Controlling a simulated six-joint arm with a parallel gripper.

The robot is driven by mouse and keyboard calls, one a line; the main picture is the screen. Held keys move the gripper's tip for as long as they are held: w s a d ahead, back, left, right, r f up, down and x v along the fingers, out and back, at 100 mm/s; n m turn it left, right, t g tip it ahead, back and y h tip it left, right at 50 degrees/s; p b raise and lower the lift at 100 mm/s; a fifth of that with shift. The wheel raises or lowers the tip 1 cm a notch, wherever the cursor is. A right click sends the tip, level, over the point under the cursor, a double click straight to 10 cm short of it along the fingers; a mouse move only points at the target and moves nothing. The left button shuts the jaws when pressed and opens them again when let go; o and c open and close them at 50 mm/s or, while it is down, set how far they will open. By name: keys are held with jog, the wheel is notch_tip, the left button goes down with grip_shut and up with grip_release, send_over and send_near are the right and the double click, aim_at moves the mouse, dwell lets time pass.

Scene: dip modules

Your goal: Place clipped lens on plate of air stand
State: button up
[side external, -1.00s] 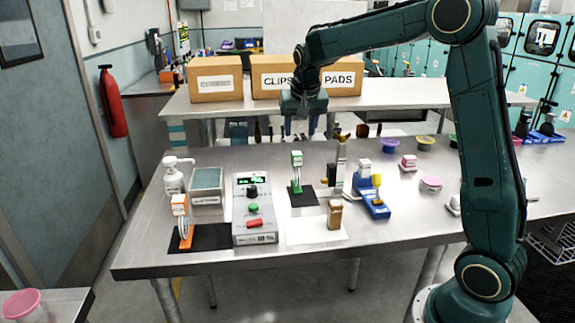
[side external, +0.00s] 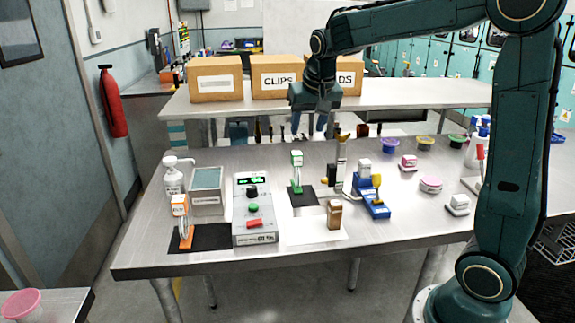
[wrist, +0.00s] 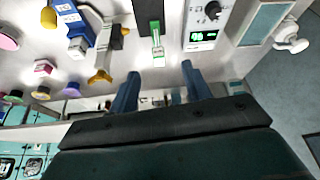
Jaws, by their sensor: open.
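An orange clip (side external: 180,207) with a white label stands upright on a black mat at the left, with a round clear lens (side external: 186,229) at its side. A green clip (side external: 297,173) stands on another black mat near the middle; it also shows in the wrist view (wrist: 157,42). A slim grey post (side external: 341,168) with a yellowish top stands right of it; I cannot tell whether this or another fixture is the air stand. My gripper (side external: 316,125) is open and empty, high above the far side of the table. Its spread fingers show in the wrist view (wrist: 158,88).
A grey control box (side external: 254,208) with a lit display stands between the mats. A pump bottle (side external: 173,177) and a grey tray (side external: 207,190) are behind the orange clip. A brown block (side external: 334,214) is on a white sheet. A blue fixture (side external: 372,195) stands to its right.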

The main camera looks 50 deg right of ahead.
jog(key=s+a+n+y, duration=0.1)
jog(key=s+a, duration=0.3)
jog(key=s, duration=0.4)
jog(key=s+a+f+n+t, duration=0.1)
jog(key=s+a+n, duration=0.2)
jog(key=s, duration=0.5)
jog(key=s+a+n+y, duration=0.1)
jog(key=s+a+n, duration=0.2)
jog(key=s+a, duration=0.2)
jog(key=s, duration=0.3)
jog(key=shift+s+a+f+t+y, duration=0.2)
jog(key=shift+a+f+t+y, duration=0.1)
jog(key=shift+t, duration=0.1)
jog(key=shift+o, duration=0.5)
